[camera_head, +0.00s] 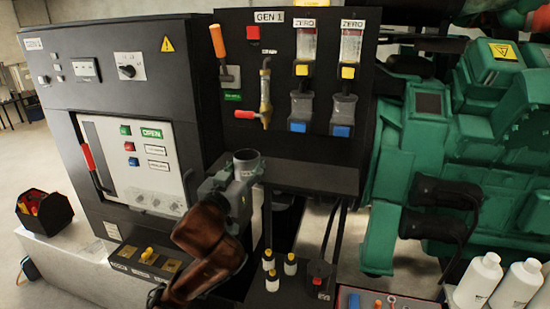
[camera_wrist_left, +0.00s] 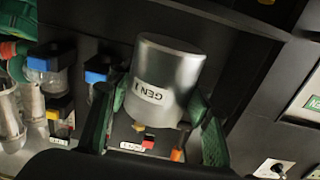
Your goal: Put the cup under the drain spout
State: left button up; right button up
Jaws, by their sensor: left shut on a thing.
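The cup (camera_wrist_left: 168,68) is a grey metal cylinder with a white "GEN 1" label. My left gripper (camera_head: 236,190) is shut on it, with one green finger on each side in the left wrist view. In the head view the cup (camera_head: 247,163) is held upright at the front edge of the dark panel's ledge. The drain spout (camera_head: 265,112) is a brass fitting with a red lever on the GEN 1 panel. The spout's lower end is above and slightly right of the cup in the picture; the depth gap is unclear. My right gripper is not in view.
Two sight glasses with blue-based bowls (camera_head: 342,115) hang right of the spout. An orange-handled lever (camera_head: 218,45) is at upper left. The ledge (camera_head: 310,177) below the panel is bare. White bottles (camera_head: 478,281) stand at lower right, beside the green engine (camera_head: 425,150).

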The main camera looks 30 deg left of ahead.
pick_arm(q)
jog(key=p+x, duration=0.2)
jog(key=x, duration=1.4)
jog(key=shift+w+a+f+p, duration=0.15)
jog(key=shift+w+a+p, duration=0.1)
jog(key=shift+p, duration=0.1)
jog(key=shift+f+p, duration=0.4)
jog(key=shift+f, duration=1.4)
jog(key=shift+d, duration=0.1)
jog(key=o, duration=1.2)
jog(key=shift+f, duration=0.1)
jog(key=shift+s, duration=0.1)
jog(key=b+v, duration=0.2)
jog(key=v, duration=0.9)
jog(key=shift+s+d, duration=0.2)
jog(key=shift+s, duration=0.2)
